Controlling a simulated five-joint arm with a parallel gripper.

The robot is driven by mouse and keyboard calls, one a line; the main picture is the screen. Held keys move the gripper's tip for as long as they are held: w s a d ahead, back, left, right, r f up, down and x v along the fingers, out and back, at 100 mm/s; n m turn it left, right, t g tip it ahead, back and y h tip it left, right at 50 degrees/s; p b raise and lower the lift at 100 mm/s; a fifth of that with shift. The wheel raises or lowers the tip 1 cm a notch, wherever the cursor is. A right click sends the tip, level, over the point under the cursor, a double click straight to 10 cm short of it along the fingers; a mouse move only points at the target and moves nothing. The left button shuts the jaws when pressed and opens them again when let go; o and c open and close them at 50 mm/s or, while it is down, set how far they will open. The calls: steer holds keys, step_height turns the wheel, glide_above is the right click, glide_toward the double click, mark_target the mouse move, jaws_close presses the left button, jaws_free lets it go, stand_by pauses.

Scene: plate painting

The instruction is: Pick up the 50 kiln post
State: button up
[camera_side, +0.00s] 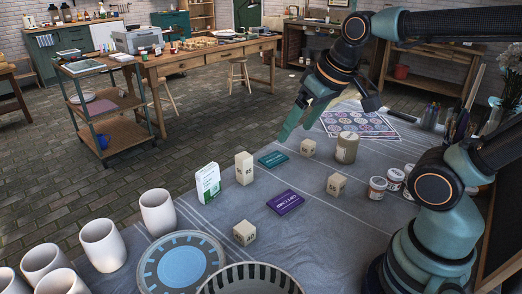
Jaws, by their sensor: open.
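Several cream kiln posts with dark markings stand on the cloth-covered table. The tall post (244,168) is left of centre, beside a white and green box. Shorter posts are at the back (308,147), at the right (336,184) and at the front (244,232). Their numbers are too small to read, so I cannot tell which is the 50 kiln post. My gripper (296,130) is open and empty, in the air above the far part of the table, its green fingers pointing down to the left. It looks apart from every post.
A teal card (273,159) and a purple card (286,202) lie among the posts. The white and green box (208,183) stands left. A tan canister (347,147) and small jars (377,188) are right. White cups (103,245) and a blue-patterned plate (153,279) are at the front.

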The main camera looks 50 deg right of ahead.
steer(key=w+d+r+m+g, duration=0.2)
steer(key=w+d+m, duration=0.3)
steer(key=w+d, duration=0.25)
steer(key=m+g, duration=0.3)
steer(key=m, duration=0.9)
glide_above(309, 142)
step_height(309, 142, down, 15)
step_height(309, 142, down, 11)
steer(key=shift+w+f, duration=0.1)
steer(key=shift+f, duration=0.1)
jaws_close()
steer(key=shift+r, duration=0.1)
